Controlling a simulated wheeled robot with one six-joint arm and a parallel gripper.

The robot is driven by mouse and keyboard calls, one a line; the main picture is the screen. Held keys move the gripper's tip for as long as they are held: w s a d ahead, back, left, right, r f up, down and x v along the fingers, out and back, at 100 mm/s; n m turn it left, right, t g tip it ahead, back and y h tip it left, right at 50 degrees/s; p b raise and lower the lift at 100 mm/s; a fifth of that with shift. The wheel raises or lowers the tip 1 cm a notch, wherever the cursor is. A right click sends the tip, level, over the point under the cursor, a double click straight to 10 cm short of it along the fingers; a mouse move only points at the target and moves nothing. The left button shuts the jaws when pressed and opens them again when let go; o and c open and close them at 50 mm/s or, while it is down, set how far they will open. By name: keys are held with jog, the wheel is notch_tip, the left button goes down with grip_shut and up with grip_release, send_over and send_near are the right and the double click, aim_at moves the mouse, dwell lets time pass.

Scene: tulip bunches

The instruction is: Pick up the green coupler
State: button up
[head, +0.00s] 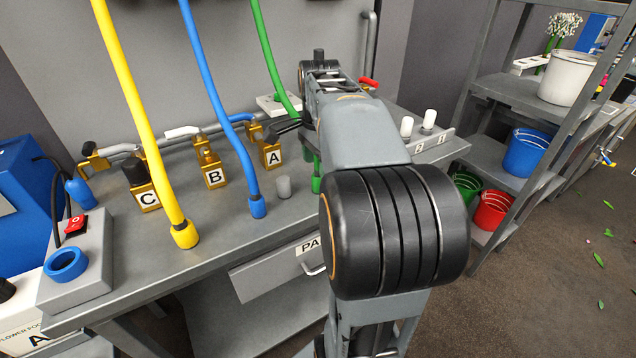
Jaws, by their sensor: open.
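The green hose (266,48) hangs from the top and runs down behind my arm. A green coupler (316,180) shows at its lower end, just left of my arm's big joint and partly hidden by it. My gripper (296,128) is near the hose above the coupler, mostly hidden behind my arm. A dark finger reaches left, and the jaws look open. I cannot tell whether they touch the hose.
Blue (258,206) and yellow (184,234) couplers stand on the grey bench (225,240) to the left. Brass valves A (272,153), B (214,176) and C (147,198) stand behind them. A shelf with buckets is at right.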

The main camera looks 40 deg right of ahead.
jog(key=shift+a+f+b, duration=0.15)
jog(key=shift+f+b, duration=0.85)
jog(key=shift+f, duration=1.7)
jog(key=shift+r, duration=0.1)
jog(key=c, duration=1)
